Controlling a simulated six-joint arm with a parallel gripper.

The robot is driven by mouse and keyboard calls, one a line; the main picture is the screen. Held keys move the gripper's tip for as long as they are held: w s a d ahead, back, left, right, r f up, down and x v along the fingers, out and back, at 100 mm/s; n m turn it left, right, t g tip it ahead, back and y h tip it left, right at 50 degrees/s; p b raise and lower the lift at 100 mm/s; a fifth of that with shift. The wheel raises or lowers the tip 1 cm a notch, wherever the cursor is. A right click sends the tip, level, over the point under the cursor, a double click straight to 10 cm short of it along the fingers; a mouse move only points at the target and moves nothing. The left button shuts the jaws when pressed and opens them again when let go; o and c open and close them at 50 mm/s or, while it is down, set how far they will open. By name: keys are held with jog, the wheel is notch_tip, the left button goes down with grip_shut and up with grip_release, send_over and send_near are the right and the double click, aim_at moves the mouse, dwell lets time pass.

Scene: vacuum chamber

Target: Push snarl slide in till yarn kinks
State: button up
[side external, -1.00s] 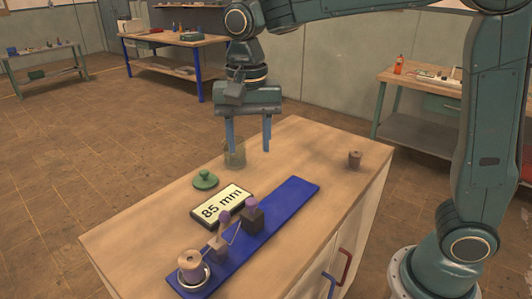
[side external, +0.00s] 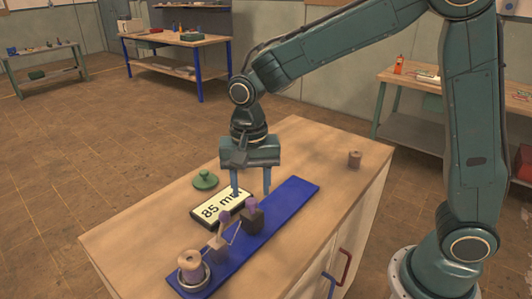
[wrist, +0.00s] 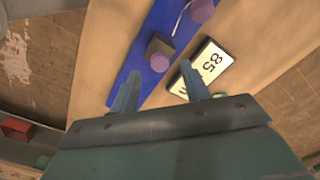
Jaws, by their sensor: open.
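A blue board (side external: 292,203) lies along the bench top and carries a dark block with a purple knob (side external: 252,219). A paler block, also with a purple knob (side external: 218,243), stands nearer the board's front end, with thin pale strands between the two. At that end a yarn spool (side external: 190,264) sits in a metal ring. My gripper (side external: 251,191) is open and empty, pointing down just behind and above the dark block, apparently not touching it. In the wrist view the dark block (wrist: 159,50) shows just beyond and between my fingertips. I cannot tell which block is the slide.
A display reading 85 mm (side external: 208,212) lies beside the board, partly covered by a finger. A green knobbed lid (side external: 205,180) is behind it. A small brown spool (side external: 354,159) stands at the bench's right. The bench between board and small spool is clear.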

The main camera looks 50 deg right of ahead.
aim_at(251, 201)
jog(key=shift+f, duration=1.6)
jog(key=shift+a, duration=0.1)
grip_shut()
